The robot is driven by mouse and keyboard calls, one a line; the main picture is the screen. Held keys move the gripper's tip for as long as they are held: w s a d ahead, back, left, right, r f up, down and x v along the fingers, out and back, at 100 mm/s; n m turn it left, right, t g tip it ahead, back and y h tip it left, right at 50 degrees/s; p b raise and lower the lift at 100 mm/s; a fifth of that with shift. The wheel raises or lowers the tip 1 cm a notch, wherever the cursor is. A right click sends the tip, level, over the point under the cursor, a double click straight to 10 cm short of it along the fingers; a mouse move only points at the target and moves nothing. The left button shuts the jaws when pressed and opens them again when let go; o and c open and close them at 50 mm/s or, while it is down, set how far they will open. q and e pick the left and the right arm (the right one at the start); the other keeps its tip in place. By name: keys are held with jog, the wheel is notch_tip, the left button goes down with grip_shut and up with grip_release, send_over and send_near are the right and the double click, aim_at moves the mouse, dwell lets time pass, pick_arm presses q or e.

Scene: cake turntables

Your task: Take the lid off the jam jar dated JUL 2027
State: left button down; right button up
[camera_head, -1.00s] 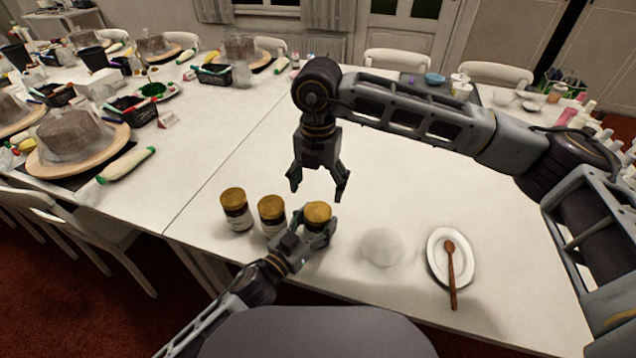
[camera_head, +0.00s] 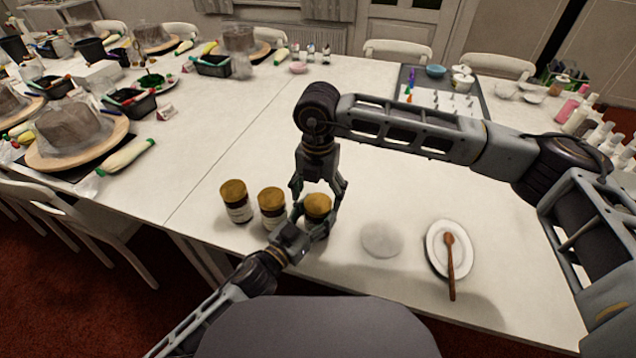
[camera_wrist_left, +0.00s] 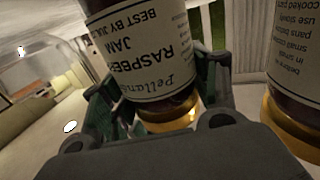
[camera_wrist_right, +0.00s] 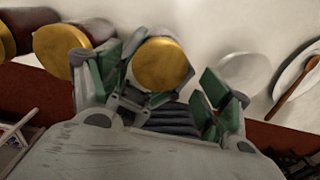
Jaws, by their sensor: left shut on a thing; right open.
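Three jam jars with gold lids stand in a row: a left jar (camera_head: 237,202), a middle jar (camera_head: 271,209) and a right jar (camera_head: 318,206). My left gripper (camera_head: 310,225) is shut around the body of the right jar. In the left wrist view the held jar's label (camera_wrist_left: 150,50) is upside down and reads RASPBERRY JAM, BEST BY JUL; the year is not visible. My right gripper (camera_head: 319,190) is open, pointing down just above that jar. In the right wrist view its gold lid (camera_wrist_right: 160,64) lies between the open fingers; contact cannot be told.
A pale round disc (camera_head: 381,239) lies right of the held jar. Beyond it is a white plate (camera_head: 432,262) with a wooden spoon (camera_head: 450,262). The white table (camera_head: 250,150) is clear behind the jars. A tray (camera_head: 482,90) lies at the back right.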

jog(key=shift+f, duration=1.1)
jog(key=c, duration=1.1)
jog(key=shift+o, duration=0.2)
